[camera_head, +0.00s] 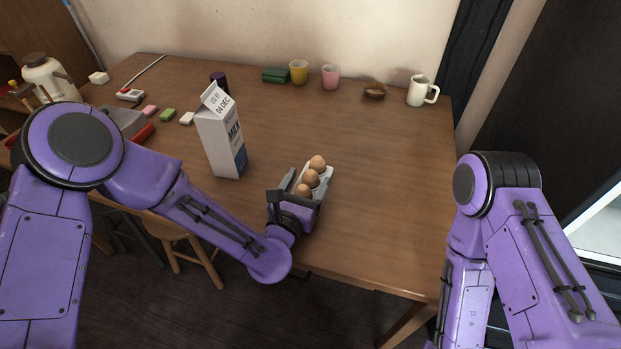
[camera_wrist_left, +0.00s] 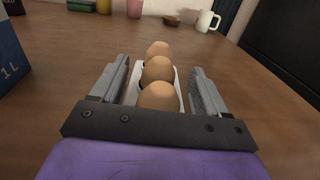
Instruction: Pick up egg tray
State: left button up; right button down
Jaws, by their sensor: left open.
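The egg tray (camera_head: 325,182) is a small white tray holding three brown eggs, near the front edge of the wooden table. It also shows in the left wrist view (camera_wrist_left: 178,84), running away from me between my fingers. My left gripper (camera_head: 303,180) is open at the tray, with one finger on each side of it. In the left wrist view my left gripper (camera_wrist_left: 160,88) shows a small gap between each finger and the tray. Its near end is hidden behind the gripper body. My right arm shows at the right, but its gripper is out of view.
A milk carton (camera_head: 221,135) stands upright left of the tray. A yellow cup (camera_head: 298,72), pink cup (camera_head: 330,77), brown bowl (camera_head: 374,90) and white mug (camera_head: 421,91) line the back. The table (camera_head: 385,170) is clear right of the tray. A wooden stool (camera_head: 190,243) stands below.

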pick_arm(q)
jog(key=shift+w, duration=0.1)
jog(key=c, duration=1.2)
